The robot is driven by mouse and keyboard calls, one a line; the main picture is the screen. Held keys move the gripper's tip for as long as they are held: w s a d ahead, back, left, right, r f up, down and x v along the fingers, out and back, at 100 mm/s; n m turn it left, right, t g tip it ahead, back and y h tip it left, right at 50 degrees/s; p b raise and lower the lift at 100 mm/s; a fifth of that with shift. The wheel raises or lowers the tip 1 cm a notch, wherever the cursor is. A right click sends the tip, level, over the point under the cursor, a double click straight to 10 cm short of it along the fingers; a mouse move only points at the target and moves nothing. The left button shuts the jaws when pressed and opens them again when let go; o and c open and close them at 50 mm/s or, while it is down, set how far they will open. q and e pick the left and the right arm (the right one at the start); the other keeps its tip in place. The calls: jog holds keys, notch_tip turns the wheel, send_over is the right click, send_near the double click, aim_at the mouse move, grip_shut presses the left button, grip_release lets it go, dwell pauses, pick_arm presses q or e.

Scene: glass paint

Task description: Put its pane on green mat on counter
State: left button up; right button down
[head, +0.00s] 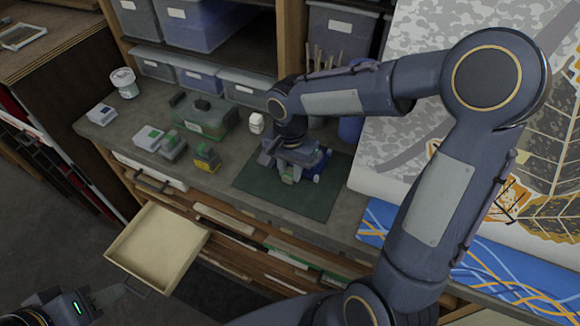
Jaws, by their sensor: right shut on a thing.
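The green mat (265,188) lies flat on the counter (222,165) in the head view. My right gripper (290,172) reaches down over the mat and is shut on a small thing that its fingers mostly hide. A pale green patch shows between the fingertips. I cannot tell whether it is the pane, or whether it touches the mat. Blue parts show beside the gripper. My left gripper (105,300) is low at the left, away from the counter, near the open drawer. Its fingers are too dark to read. No separate pane can be made out clearly.
An empty drawer (165,250) stands open below the counter. A green case (205,118), a yellow-and-dark block (207,157), small boxes (148,138) and a white tub (124,82) stand left of the mat. Bins fill the shelves behind. The mat's front part is clear.

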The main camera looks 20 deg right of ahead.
jog(key=shift+f, duration=0.2)
jog(key=c, duration=1.2)
grip_release()
jog(key=shift+r, duration=0.2)
notch_tip(320, 180, up, 11)
jog(key=s+f+n+t+y, duration=0.2)
jog(key=s+n, duration=0.2)
jog(key=s, duration=0.4)
jog(key=s+d+f+n+t+y, duration=0.1)
jog(key=s+f+n+t, duration=0.1)
jog(key=s, duration=0.7)
jog(key=shift+s+d+n+t+y+b, duration=0.25)
jog(key=shift+n+t+y+b, duration=0.15)
jog(key=shift+n+t, duration=0.5)
